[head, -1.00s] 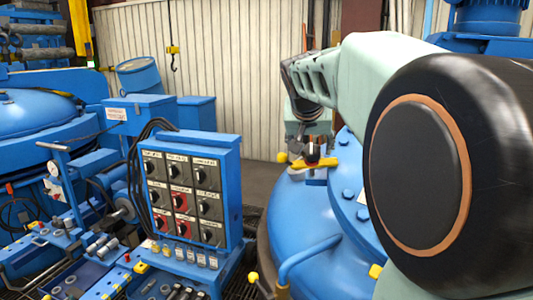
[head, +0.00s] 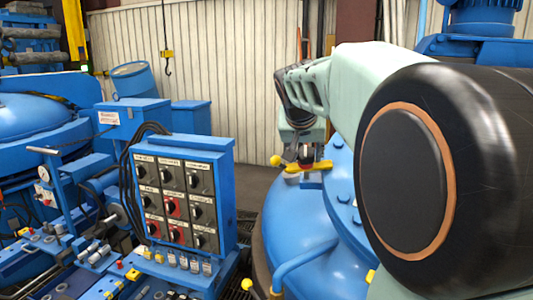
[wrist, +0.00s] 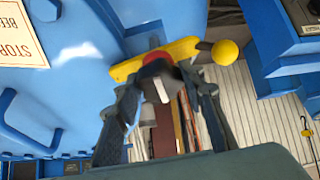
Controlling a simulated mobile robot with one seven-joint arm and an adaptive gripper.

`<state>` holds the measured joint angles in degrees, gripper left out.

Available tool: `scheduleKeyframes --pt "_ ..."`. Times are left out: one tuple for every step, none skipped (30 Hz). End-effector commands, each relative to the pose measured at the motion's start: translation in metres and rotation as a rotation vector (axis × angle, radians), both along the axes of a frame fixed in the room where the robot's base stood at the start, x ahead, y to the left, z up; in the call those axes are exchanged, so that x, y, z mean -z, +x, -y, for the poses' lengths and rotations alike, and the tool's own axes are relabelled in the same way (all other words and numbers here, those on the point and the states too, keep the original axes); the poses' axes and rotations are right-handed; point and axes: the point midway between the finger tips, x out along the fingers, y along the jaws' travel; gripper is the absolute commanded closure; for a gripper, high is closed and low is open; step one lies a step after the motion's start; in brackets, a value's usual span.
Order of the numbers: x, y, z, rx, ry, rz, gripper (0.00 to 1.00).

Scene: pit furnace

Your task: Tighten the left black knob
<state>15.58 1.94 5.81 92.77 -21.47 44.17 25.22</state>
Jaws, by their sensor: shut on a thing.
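The black knob (wrist: 158,76) has a pale pointer line and a red base. It sits on a yellow bar on the blue furnace lid (wrist: 75,70). In the head view the knob (head: 306,158) is partly hidden by my gripper (head: 303,146). In the wrist view my gripper (wrist: 170,74) has its two dark fingers on either side of the knob, shut on it. The exact finger contact is hard to see. No second knob of this kind shows on the lid.
A lever with a yellow ball (wrist: 225,52) sticks out beside the knob. A blue switch panel (head: 182,195) with several rotary switches stands left of the lid. A bent blue pipe handle (head: 300,262) rises at the lid's front. A narrow floor gap separates panel and lid.

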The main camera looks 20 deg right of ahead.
Motion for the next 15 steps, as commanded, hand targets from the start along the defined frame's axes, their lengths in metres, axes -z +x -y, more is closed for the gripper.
scheduleKeyframes --pt "0.0000 0.0002 -0.0003 0.001 0.001 0.002 0.87" --pt "0.0001 0.0002 -0.0003 0.003 0.001 0.002 0.87" --pt "0.0003 0.0005 -0.0004 0.007 0.003 0.003 0.87" --pt "0.0004 0.0005 -0.0006 0.011 0.004 0.004 0.87" --pt "0.0006 0.0007 -0.0007 0.016 0.006 0.006 0.87" --pt "0.0008 0.0009 -0.0008 0.025 0.010 0.009 0.87" --pt "0.0011 0.0009 -0.0009 0.034 0.013 0.011 0.87" --pt "0.0016 0.0009 -0.0009 0.045 0.015 0.013 0.87" --pt "0.0019 0.0012 -0.0011 0.060 0.021 0.017 0.87" --pt "0.0021 0.0015 -0.0017 0.074 0.026 0.022 0.87" --pt "0.0023 0.0017 -0.0020 0.090 0.031 0.026 0.87" --pt "0.0025 0.0020 -0.0019 0.113 0.038 0.032 0.87" --pt "0.0030 0.0021 -0.0020 0.132 0.045 0.036 0.87" --pt "0.0031 0.0023 -0.0023 0.152 0.052 0.041 0.87" --pt "0.0035 0.0027 -0.0024 0.182 0.062 0.049 0.87"
